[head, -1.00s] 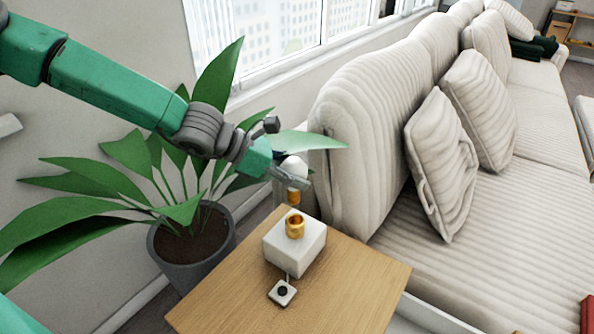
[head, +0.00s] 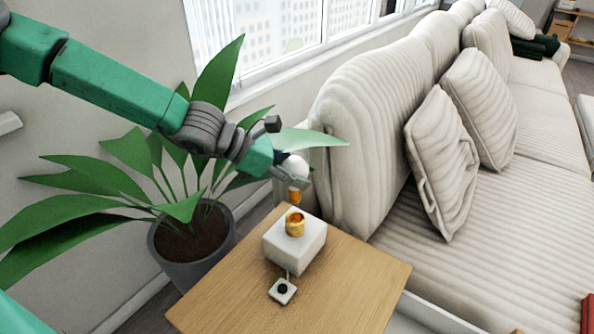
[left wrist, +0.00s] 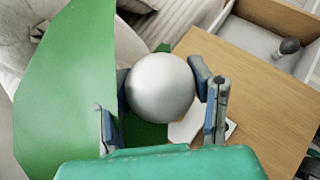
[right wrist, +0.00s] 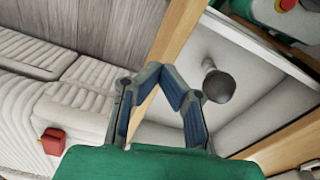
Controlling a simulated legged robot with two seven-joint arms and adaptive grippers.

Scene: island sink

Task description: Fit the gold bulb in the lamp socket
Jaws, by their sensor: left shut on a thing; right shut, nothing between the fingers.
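The gold bulb, a white globe (head: 293,167) with a gold base (head: 294,195), is held by my left gripper (head: 291,178). Its base points down, a little above the gold lamp socket (head: 295,224) and apart from it. The socket sits on top of a white block (head: 290,247) on the wooden table. In the left wrist view the globe (left wrist: 160,88) lies between the fingers (left wrist: 160,100) and hides its base and the socket; part of the white block (left wrist: 187,130) shows. My right gripper (right wrist: 160,70) is shut and empty, away from the lamp.
A small switch (head: 282,291) is wired to the block on the table (head: 350,285). A potted plant (head: 190,250) stands left, its leaves around my left arm. A sofa (head: 365,130) is right. An open drawer (right wrist: 180,137) holds a dark-headed bulb (right wrist: 218,86).

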